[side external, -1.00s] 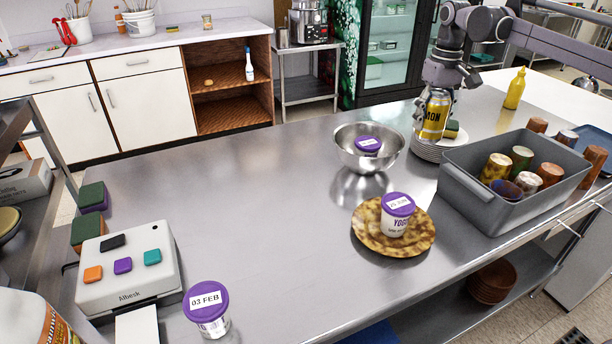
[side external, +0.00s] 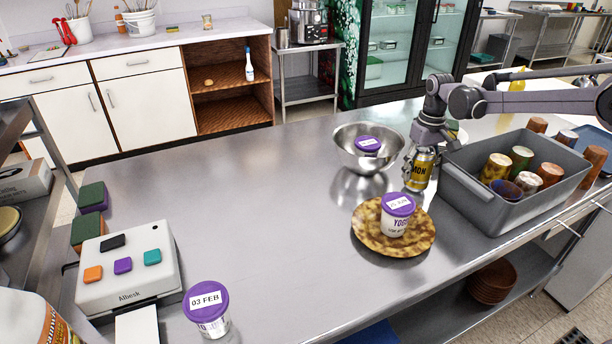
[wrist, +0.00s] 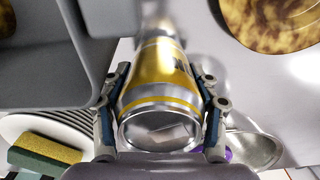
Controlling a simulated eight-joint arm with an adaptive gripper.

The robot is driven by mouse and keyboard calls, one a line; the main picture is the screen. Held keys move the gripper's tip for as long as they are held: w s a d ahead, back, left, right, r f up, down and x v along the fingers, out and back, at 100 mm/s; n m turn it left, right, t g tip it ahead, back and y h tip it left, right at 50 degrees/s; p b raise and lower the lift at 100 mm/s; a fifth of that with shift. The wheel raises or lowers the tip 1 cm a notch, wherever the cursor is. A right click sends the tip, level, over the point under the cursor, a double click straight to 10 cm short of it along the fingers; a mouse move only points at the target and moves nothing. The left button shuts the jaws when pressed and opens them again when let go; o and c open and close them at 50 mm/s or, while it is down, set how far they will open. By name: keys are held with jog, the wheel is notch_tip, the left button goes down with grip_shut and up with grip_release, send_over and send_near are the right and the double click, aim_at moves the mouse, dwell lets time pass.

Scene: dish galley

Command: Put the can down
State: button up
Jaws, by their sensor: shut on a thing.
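The yellow can (side external: 421,170) is upright between the fingers of my gripper (side external: 420,158) in the side view. In the wrist view, the can (wrist: 160,85) fills the space between both fingers of my gripper (wrist: 160,110), which touch its sides. The can is low, close to the steel counter (side external: 285,220), between the steel bowl and the grey bin. I cannot tell whether its base touches the counter.
The grey bin (side external: 475,205) with several cups is close on the right. The steel bowl (side external: 352,155) holding a purple-lidded tub is on the left. A brown patterned plate (side external: 370,238) with a yogurt tub (side external: 396,222) is in front. The counter's left half has free room.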

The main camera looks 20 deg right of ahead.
jog(key=shift+f, duration=0.25)
jog(key=o, duration=1.5)
